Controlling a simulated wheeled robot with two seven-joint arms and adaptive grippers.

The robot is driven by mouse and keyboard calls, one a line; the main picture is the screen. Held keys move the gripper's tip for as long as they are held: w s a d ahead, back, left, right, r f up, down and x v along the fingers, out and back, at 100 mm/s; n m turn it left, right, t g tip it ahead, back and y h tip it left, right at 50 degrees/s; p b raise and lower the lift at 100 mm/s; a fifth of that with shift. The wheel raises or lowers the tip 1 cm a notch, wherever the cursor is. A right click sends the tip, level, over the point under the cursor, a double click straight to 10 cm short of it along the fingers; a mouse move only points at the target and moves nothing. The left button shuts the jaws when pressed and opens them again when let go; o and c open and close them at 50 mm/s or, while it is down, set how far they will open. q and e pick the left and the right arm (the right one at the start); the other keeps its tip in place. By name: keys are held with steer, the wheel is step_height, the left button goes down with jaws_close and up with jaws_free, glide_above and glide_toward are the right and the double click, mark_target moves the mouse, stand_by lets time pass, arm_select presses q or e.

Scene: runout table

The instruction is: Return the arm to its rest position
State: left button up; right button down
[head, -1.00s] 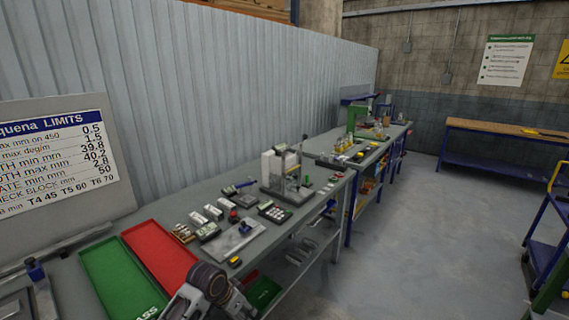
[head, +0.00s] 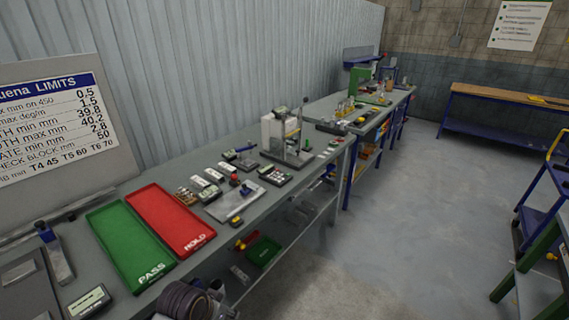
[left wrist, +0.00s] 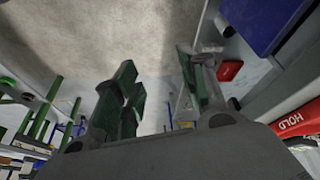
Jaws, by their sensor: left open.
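My left gripper (left wrist: 158,72) shows in the left wrist view with its two fingers spread apart and nothing between them. It hangs over open grey floor, clear of the bench. Part of my arm (head: 190,300) shows at the bottom edge of the head view, in front of the bench edge; its fingers are not visible there. My right gripper is in neither view.
The bench holds a green PASS tray (head: 128,240), a red HOLD tray (head: 165,218), a press-like fixture (head: 288,135) and several small gauges. The HOLD tray also shows in the wrist view (left wrist: 302,122). A green bin (head: 263,250) sits below the bench.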

arm_select(q)
steer(key=shift+s+a+r+n+y, duration=0.85)
steer(key=shift+s+a, duration=1.75)
steer(key=shift+s, duration=1.45)
step_height(320, 180, down, 33)
steer(key=s+g, duration=0.1)
steer(key=s, duration=0.2)
steer(key=s+a+f, duration=0.2)
steer(key=s+f, duration=0.8)
steer(key=s, duration=0.1)
steer(key=s+a+f+g, duration=0.1)
steer(key=s+a+f, duration=0.1)
steer(key=s+f, duration=0.8)
steer(key=shift+s+f+g, duration=0.2)
steer(key=shift+s+g, duration=0.1)
steer(key=shift+s, duration=0.15)
